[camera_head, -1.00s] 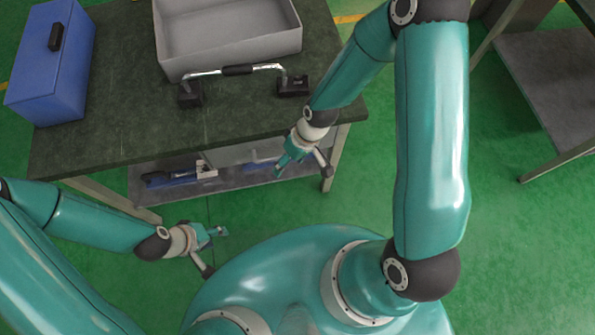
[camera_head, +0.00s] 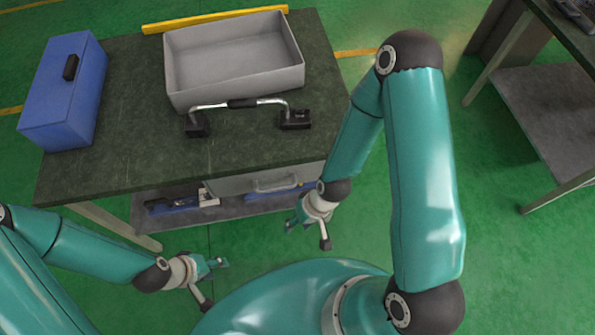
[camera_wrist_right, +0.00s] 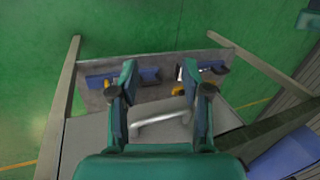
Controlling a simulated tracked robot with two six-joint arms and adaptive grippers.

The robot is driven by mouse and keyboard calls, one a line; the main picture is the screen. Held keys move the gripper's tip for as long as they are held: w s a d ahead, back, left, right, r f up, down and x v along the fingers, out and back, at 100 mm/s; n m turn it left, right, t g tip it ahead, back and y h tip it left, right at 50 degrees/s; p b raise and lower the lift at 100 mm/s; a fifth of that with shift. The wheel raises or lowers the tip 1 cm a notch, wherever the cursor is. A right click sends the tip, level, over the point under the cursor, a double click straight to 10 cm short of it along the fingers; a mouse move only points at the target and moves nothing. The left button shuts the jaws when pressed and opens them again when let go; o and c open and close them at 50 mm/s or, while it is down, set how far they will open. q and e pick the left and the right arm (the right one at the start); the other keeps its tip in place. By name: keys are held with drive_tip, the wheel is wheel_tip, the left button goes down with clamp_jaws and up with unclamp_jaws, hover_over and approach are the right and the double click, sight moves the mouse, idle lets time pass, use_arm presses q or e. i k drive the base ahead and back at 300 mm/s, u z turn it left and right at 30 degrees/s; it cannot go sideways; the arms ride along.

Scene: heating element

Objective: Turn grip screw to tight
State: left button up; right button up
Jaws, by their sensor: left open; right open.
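I cannot make out a grip screw for certain in either view. A metal bar handle with black end blocks (camera_head: 243,104) stands on the dark workbench (camera_head: 130,115), in front of the grey tray. My right gripper (camera_head: 296,222) is open and empty in front of the bench, below its top edge. In the right wrist view its two fingers (camera_wrist_right: 168,88) are spread, with a silver drawer handle (camera_wrist_right: 158,120) seen between them. My left gripper (camera_head: 217,264) is open and empty, low in front of the bench's left part, apart from everything.
A grey tray (camera_head: 234,83) and a blue box (camera_head: 53,108) stand on the bench. Below is a grey drawer (camera_head: 232,184) and a shelf (camera_head: 225,213) with blue-and-black tools (camera_head: 172,206). Another table (camera_head: 537,98) is at right. Green floor between is clear.

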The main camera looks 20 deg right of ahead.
sight(299, 113)
drive_tip(key=z, duration=1.35)
drive_tip(key=i, duration=0.1)
drive_tip(key=u, duration=2.75)
drive_tip(key=k, duration=1.35)
drive_tip(key=z, duration=0.9)
drive_tip(key=i, duration=1)
drive_tip(key=u, duration=0.1)
